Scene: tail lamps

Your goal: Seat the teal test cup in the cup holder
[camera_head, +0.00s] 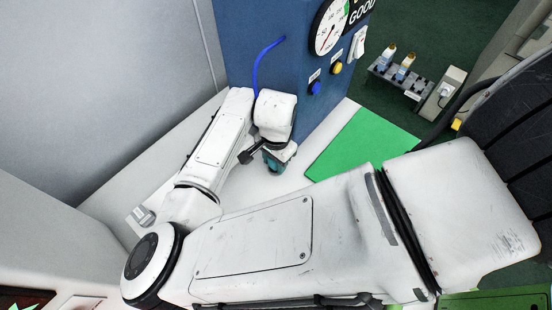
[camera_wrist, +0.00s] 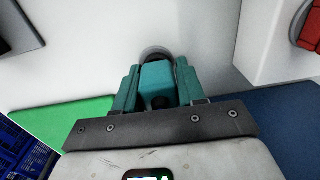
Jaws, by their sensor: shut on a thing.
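My gripper (camera_head: 276,164) is low over the white surface, in front of the blue panel. In the wrist view its two teal fingers (camera_wrist: 158,88) are shut on a teal piece, which I take to be the teal test cup (camera_wrist: 157,74). The fingers and cup are much the same colour, so the cup's outline is hard to tell. A dark round shape with a grey rim (camera_wrist: 156,54) shows just beyond the fingertips. I cannot tell whether it is part of the cup or the cup holder. In the head view my arm and gripper hide most of this spot.
A green mat (camera_head: 362,146) lies right of my gripper. The blue panel (camera_head: 290,60) behind carries a gauge (camera_head: 330,27), a blue button (camera_head: 315,88), a yellow button (camera_head: 336,68) and a blue hose (camera_head: 264,58). A rack with bottles (camera_head: 398,76) stands farther right.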

